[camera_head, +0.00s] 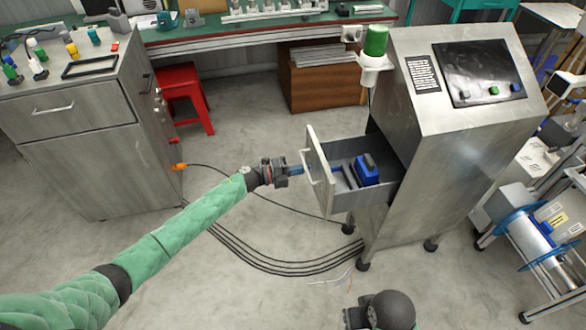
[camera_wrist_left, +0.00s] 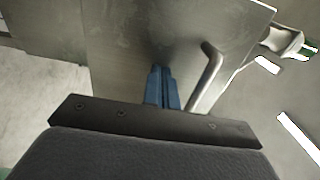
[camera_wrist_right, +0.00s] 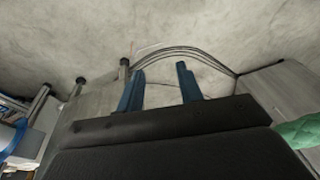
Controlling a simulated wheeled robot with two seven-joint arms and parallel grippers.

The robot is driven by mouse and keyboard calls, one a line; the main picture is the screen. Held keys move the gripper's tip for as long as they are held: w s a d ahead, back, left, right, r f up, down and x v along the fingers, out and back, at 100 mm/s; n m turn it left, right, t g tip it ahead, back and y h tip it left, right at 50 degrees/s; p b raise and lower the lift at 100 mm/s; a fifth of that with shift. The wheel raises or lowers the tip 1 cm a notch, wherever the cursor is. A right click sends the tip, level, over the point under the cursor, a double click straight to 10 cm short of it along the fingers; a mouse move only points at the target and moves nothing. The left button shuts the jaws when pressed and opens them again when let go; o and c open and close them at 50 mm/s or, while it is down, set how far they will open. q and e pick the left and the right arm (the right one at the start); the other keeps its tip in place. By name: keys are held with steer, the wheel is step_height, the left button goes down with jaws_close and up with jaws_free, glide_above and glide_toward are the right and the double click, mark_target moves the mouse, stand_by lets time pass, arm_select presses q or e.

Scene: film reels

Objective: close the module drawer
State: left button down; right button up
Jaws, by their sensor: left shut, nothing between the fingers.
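The module drawer (camera_head: 318,162) stands pulled out to the left from the steel console (camera_head: 440,150). Its pale front panel with a bar handle faces my left arm. A blue and dark module (camera_head: 366,170) lies inside. My left gripper (camera_head: 303,170) is shut and empty, with its blue fingertips at the outer face of the drawer front beside the handle. In the left wrist view the shut fingers (camera_wrist_left: 163,72) point at the grey panel (camera_wrist_left: 150,35), with the handle (camera_wrist_left: 207,78) just to their right; contact is unclear. My right gripper (camera_wrist_right: 160,70) is open and empty above the floor.
A grey cabinet (camera_head: 75,130) with small items on top stands at the left. A red stool (camera_head: 185,95) and a wooden box (camera_head: 320,80) stand at the back. Black cables (camera_head: 270,262) run across the floor. A cart with a reel (camera_head: 535,235) stands right of the console.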

mark_target(360, 159)
arm_select(q)
steer(key=shift+d, duration=0.2)
arm_select(e)
steer(key=shift+d+r, duration=0.15)
steer(key=shift+r, duration=0.1)
arm_select(q)
steer(key=shift+d, duration=0.1)
arm_select(e)
steer(key=shift+f, duration=0.1)
